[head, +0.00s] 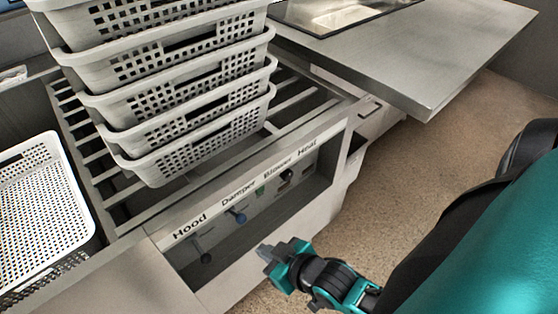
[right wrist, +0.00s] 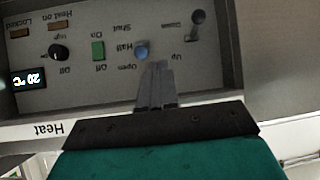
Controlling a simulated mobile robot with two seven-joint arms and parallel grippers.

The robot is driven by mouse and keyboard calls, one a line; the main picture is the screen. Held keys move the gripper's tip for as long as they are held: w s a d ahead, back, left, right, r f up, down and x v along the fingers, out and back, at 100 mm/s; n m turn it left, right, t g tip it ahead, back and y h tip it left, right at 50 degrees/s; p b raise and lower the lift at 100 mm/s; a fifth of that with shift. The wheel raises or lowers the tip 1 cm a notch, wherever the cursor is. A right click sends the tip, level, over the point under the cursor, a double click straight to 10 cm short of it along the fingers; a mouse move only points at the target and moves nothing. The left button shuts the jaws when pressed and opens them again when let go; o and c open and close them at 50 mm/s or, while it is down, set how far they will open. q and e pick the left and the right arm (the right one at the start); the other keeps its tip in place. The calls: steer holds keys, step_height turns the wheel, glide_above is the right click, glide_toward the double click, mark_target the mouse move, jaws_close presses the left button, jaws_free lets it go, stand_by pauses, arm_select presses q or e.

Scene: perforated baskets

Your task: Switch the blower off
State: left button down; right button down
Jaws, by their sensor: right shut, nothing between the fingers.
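The blower switch is a small green rocker (head: 260,190) under the "Blower" label on the front panel. In the right wrist view, upside down, the green switch (right wrist: 98,50) has an "Off" mark beside it. My right gripper (head: 266,252) is shut and empty, in front of and below the panel in the head view. In the right wrist view its fingertips (right wrist: 157,68) overlap the area just by the blue damper knob (right wrist: 141,50), to the right of the green switch. The gap to the panel is hard to judge. My left gripper is not in view.
The panel also holds a hood lever (head: 201,250), a black heat knob (right wrist: 57,52) and a display (right wrist: 29,80) reading 20 °C. Stacked perforated baskets (head: 190,140) stand on the slatted rack above. Another white basket (head: 35,190) is at left. Floor is clear at right.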

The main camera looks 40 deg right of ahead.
mark_target(261, 188)
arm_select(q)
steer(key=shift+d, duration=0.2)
arm_select(e)
steer(key=shift+d, duration=0.25)
steer(key=shift+a, duration=0.1)
